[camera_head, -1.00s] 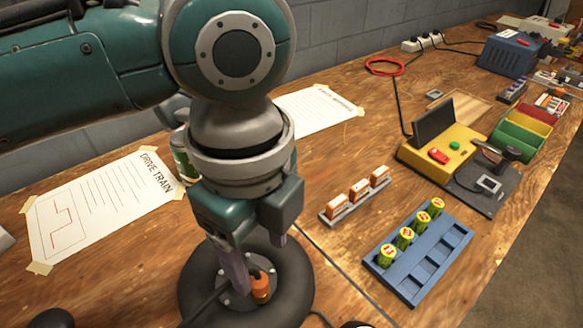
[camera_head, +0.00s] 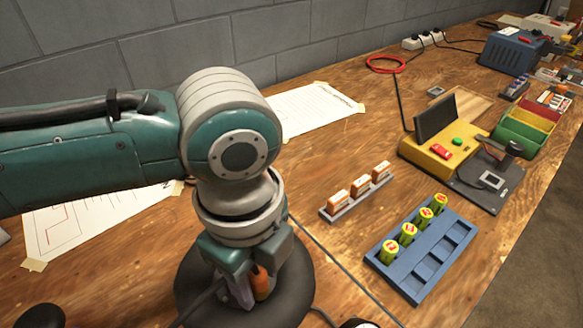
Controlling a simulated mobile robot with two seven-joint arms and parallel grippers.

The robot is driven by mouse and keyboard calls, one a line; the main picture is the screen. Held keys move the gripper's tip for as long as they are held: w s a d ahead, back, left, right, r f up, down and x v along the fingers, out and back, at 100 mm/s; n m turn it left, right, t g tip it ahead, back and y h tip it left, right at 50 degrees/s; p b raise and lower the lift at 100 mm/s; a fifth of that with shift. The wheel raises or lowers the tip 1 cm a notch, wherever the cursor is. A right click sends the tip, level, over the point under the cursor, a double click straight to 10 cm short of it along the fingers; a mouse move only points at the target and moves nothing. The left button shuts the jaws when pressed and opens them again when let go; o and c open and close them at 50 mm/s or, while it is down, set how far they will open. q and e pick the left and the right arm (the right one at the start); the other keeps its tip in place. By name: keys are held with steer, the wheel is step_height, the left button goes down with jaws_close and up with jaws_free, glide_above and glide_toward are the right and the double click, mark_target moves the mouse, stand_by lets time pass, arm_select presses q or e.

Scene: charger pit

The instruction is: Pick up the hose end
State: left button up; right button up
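My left gripper (camera_head: 259,283) points down over a round black tyre-like ring (camera_head: 298,292) on the wooden bench. Its jaws look apart, with one grey finger to the left of a small orange piece, likely the hose end (camera_head: 261,283). The other finger is mostly hidden, and I cannot tell whether either finger touches the orange piece. A dark hose or cable runs down to the left from beside the gripper. My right gripper is not in view.
A blue battery tray (camera_head: 419,283) and a small rack of orange-and-white blocks (camera_head: 340,210) stand to the right. A yellow charger device (camera_head: 436,158) is farther back. A paper sheet (camera_head: 318,108) lies behind the arm.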

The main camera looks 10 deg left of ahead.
mark_target(256, 272)
arm_select(q)
jaws_close()
stand_by(0.4)
steer(key=shift+r, duration=0.55)
step_height(256, 272, up, 19)
steer(key=p, duration=0.4)
